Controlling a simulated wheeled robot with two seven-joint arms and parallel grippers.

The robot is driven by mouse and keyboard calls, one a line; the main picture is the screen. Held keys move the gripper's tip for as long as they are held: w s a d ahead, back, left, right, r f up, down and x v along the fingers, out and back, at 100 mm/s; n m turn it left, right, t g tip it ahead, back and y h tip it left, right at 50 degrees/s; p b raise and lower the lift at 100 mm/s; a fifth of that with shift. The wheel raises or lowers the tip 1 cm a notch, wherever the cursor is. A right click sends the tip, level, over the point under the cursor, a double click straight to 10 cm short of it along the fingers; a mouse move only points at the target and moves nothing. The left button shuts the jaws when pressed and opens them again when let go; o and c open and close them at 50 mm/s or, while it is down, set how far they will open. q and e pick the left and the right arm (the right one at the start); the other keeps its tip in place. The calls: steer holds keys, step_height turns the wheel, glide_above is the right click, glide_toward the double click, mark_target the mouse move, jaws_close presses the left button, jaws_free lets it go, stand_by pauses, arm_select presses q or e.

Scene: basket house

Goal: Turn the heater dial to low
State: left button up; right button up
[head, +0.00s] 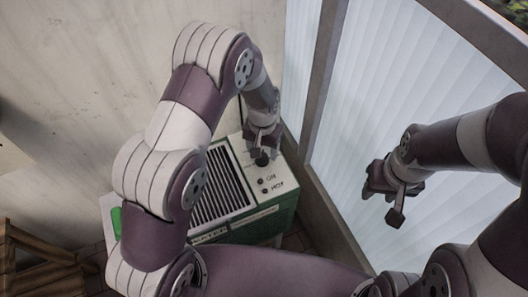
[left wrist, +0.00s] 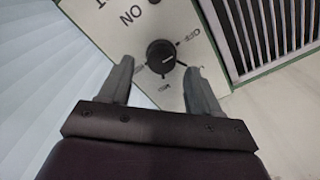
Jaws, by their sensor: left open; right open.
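The heater (head: 240,222) is a green and white box with a dark slatted grille and a white control panel on top. Its black round dial (left wrist: 160,56) has a light pointer mark and shows in the left wrist view, with labels around it, one reading OFF; the rest are too small to read surely. My left gripper (left wrist: 160,66) is open, one finger on each side of the dial in that view; I cannot tell if they touch it. In the head view this gripper (head: 263,148) is over the panel's far end. My right gripper (head: 382,204) is open and empty, away from the heater.
Beside the dial, the panel has small black knobs or lights near printed ON and HOT (head: 270,183). A frosted window (head: 375,100) stands to the right and a pale wall (head: 70,110) to the left. A wooden slatted object (head: 40,262) lies at lower left.

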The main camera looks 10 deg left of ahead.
mark_target(262, 159)
arm_select(q)
steer(key=shift+s+a+f, duration=0.1)
steer(key=shift+f, duration=1.2)
steer(key=c, duration=1)
steer(key=shift+c, duration=0.2)
steer(key=shift+r+m+p, duration=0.1)
steer(key=shift+m+p, duration=0.3)
steer(key=shift+m, duration=0.8)
steer(key=m, duration=0.3)
steer(key=shift+p, duration=0.4)
steer(key=m+p, duration=0.1)
steer(key=m, duration=0.5)
steer(key=shift+m, duration=0.3)
